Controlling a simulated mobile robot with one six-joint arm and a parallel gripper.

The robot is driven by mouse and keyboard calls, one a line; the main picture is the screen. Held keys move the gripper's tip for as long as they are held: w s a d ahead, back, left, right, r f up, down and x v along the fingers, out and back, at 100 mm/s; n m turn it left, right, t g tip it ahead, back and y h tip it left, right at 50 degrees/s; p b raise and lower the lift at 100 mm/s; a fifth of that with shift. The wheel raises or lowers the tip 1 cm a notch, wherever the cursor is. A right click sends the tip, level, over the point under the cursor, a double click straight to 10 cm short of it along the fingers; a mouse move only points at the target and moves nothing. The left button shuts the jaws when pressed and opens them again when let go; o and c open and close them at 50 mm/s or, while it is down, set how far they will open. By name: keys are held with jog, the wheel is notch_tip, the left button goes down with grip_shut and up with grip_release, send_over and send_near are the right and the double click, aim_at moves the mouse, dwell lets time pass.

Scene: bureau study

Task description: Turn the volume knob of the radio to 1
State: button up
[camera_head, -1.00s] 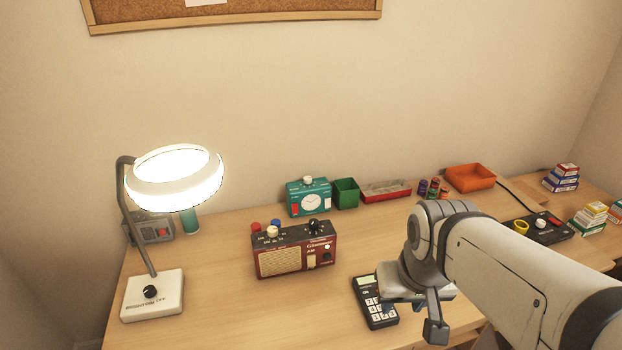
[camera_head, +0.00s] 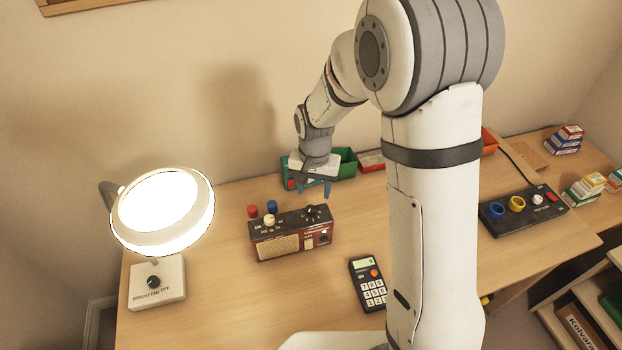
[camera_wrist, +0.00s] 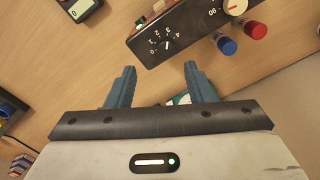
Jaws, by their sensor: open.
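The dark red radio (camera_head: 291,240) stands on the desk with a cream speaker grille facing front. On its black top are a cream knob (camera_head: 269,221) at left and a black knob (camera_head: 311,212) at right. In the wrist view the black knob (camera_wrist: 168,45) has a white pointer mark and a printed scale from 0 to 4; which number it points at is too small to tell. The cream knob (camera_wrist: 235,5) is cut by the top edge. My gripper (camera_head: 313,189) is open and empty, above and behind the radio's right end, apart from it.
Red (camera_head: 253,211) and blue (camera_head: 272,206) round pieces stand behind the radio. A calculator (camera_head: 368,285) lies front right, a lit lamp (camera_head: 163,213) left. Desk between is clear.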

aim_at(310, 209)
jog(key=shift+w+a+f, duration=0.2)
jog(key=shift+w+a, duration=0.05)
jog(key=shift+a, duration=0.15)
jog(key=shift+w+f, duration=0.1)
jog(key=shift+f, duration=0.25)
notch_tip(310, 209, down, 7)
jog(key=shift+f+p, duration=0.15)
jog(key=shift+p, duration=0.7)
jog(key=shift+c, duration=0.2)
jog(key=shift+a, duration=0.1)
jog(key=c, duration=1)
